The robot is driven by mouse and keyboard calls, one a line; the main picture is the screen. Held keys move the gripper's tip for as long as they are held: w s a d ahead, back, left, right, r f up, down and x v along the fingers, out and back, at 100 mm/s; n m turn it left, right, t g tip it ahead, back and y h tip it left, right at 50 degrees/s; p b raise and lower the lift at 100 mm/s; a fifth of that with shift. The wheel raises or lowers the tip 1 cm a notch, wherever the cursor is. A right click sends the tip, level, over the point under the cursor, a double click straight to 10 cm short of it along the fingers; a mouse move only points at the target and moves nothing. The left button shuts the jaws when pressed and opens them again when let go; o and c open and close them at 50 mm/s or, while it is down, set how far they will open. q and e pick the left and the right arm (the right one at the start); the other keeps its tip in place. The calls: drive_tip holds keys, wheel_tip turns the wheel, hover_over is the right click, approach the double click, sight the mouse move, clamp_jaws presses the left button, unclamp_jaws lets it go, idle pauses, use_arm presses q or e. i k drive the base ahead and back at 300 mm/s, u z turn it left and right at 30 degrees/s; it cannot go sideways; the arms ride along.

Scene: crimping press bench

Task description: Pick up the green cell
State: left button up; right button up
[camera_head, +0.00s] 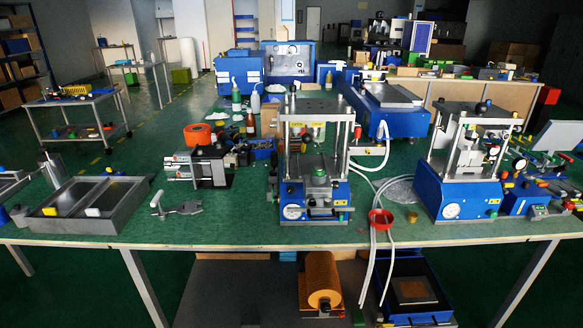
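The press has a blue base with a gauge at the front and a metal top plate. Neither of my grippers is in view.
A metal tray (113,222) with a yellow and a white block stands at the left of the green bench (250,232). A clamp (178,206) lies beside it. A second blue press (461,195) stands at the right. A red cup (381,217) with pale hoses is between the presses.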

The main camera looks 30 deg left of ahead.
sight(316, 170)
drive_tip(key=u, duration=0.75)
drive_tip(key=i, duration=0.85)
drive_tip(key=u, duration=0.4)
